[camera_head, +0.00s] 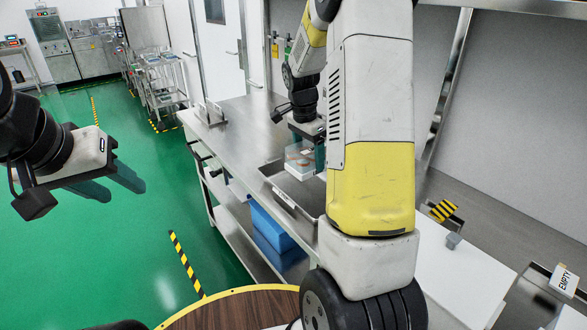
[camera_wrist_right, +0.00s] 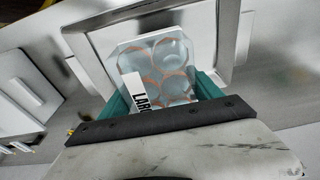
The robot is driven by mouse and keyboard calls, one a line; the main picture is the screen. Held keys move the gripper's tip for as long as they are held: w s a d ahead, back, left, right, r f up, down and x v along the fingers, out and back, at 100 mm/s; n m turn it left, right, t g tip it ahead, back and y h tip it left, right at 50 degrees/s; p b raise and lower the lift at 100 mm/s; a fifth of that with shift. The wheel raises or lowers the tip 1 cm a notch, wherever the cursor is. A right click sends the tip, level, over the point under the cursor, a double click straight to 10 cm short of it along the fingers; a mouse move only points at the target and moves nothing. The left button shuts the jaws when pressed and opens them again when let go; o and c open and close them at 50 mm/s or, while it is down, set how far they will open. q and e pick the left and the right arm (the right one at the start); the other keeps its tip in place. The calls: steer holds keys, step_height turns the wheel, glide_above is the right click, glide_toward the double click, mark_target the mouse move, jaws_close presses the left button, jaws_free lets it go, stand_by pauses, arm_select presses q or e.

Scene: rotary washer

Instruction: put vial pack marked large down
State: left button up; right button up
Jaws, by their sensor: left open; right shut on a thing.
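The vial pack marked large (camera_head: 300,158) is a clear block with orange-ringed round vials. In the right wrist view the pack (camera_wrist_right: 158,62) shows a white label with part of the word "LARGE". My right gripper (camera_head: 309,150) is shut on the pack, with teal fingers on both sides of it in the wrist view. The pack is over a metal tray (camera_head: 283,190) on the steel bench; whether it touches the tray bottom I cannot tell. My right arm hides part of the tray. My left gripper (camera_head: 118,183) is open and empty, over the green floor at the left.
The steel bench (camera_head: 240,125) has free room behind the tray, with a small metal holder (camera_head: 211,113) at its far end. A blue bin (camera_head: 268,228) is on the lower shelf. A round brown table (camera_head: 240,311) is in front.

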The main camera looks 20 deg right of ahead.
mark_target(305, 148)
step_height(305, 148, down, 8)
steer(key=shift+f, duration=0.1)
stand_by(0.4)
steer(key=o, duration=1.6)
steer(key=shift+f, duration=0.15)
steer(key=r, duration=0.4)
steer(key=a+r, duration=0.1)
steer(key=r, duration=0.6)
steer(key=shift+s+a+r, duration=0.35)
steer(key=shift+r, duration=0.05)
steer(key=s+a+r+n+t+y, duration=0.1)
steer(key=s+a+r+n+t, duration=0.1)
steer(key=s, duration=0.5)
steer(key=s+a+r+n+t+y, duration=0.1)
steer(key=s+a+r+n, duration=0.4)
steer(key=s+n, duration=0.3)
steer(key=s+a+r+n+t+y, duration=0.2)
steer(key=s+a+r+n, duration=0.2)
steer(key=s, duration=0.4)
steer(key=shift+s+a+r+n+t, duration=0.2)
steer(key=shift+a+r+n+t, duration=0.15)
steer(key=shift+r, duration=0.45)
